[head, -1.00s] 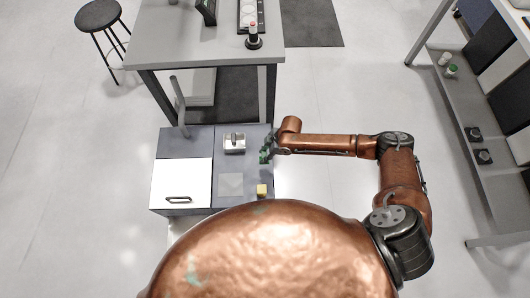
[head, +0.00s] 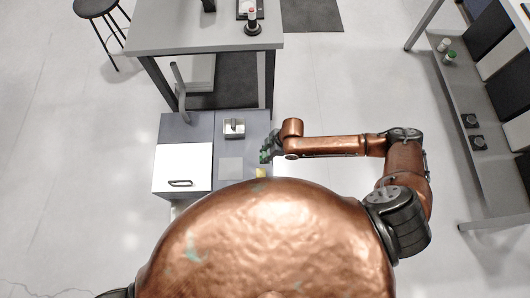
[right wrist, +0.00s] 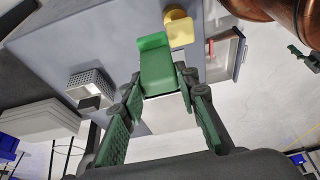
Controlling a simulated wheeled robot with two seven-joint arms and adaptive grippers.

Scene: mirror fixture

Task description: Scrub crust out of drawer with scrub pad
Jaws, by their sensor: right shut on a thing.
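My right gripper (head: 266,152) is above the right edge of the grey cabinet. In the right wrist view its green-padded fingers (right wrist: 158,92) are shut on a green block-like piece, seemingly the scrub pad (right wrist: 157,66). It appears above the cabinet top, next to a yellow block (right wrist: 179,28), which also shows in the head view (head: 261,172). An open drawer (right wrist: 240,55) with something reddish inside shows beyond the cabinet edge; I cannot make out crust. A small green jointed part at the right edge may be my left gripper (right wrist: 303,57); its state is unclear.
The cabinet top (head: 255,150) carries a metal box (head: 234,128) and a pale square (head: 230,168). A white panel with a dark handle (head: 182,160) is at left. A table (head: 190,35) stands behind, a stool (head: 95,8) far left, a shelf (head: 470,120) right. Floor on the right is clear.

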